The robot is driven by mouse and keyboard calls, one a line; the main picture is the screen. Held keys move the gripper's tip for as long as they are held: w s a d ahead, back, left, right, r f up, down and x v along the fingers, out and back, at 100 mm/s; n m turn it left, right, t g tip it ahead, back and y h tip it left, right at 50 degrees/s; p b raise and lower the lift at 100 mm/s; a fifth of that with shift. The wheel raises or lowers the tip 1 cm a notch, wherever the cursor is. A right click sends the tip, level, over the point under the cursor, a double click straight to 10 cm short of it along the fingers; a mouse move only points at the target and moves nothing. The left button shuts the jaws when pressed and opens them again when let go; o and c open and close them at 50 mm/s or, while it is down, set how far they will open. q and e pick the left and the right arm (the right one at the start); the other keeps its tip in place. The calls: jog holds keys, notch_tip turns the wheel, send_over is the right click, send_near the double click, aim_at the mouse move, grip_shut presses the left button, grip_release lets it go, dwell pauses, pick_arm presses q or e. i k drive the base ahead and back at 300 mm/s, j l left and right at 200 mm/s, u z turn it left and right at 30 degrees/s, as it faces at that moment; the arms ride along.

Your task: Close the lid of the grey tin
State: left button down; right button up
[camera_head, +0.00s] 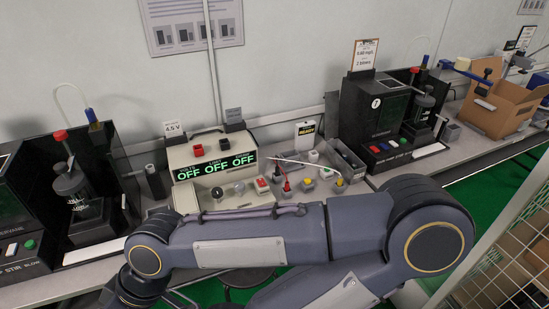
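I cannot pick out the grey tin or its lid with certainty. A small grey open-topped box (346,162) stands on the bench between the white instrument and the right black tester; I cannot tell whether it is the tin. A smaller grey block (451,132) sits right of that tester. One of my arms crosses the lower middle of the view and hides the bench front there. Its far end runs down at the lower left. Neither gripper shows.
A white instrument (222,165) with three green OFF displays stands mid-bench. Black testers stand left (78,190) and right (375,115). Small grey holders with coloured parts lie before the instrument. A cardboard box (495,108) is at the right, and a wire rack (515,250) at the lower right.

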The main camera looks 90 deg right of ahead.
aim_at(331, 98)
jog(key=z, duration=3.5)
jog(key=i+j+z, duration=0.2)
jog(key=i+z, duration=0.2)
jog(key=i+j+z, duration=0.45)
jog(key=k+l, duration=0.05)
jog(key=l, duration=0.05)
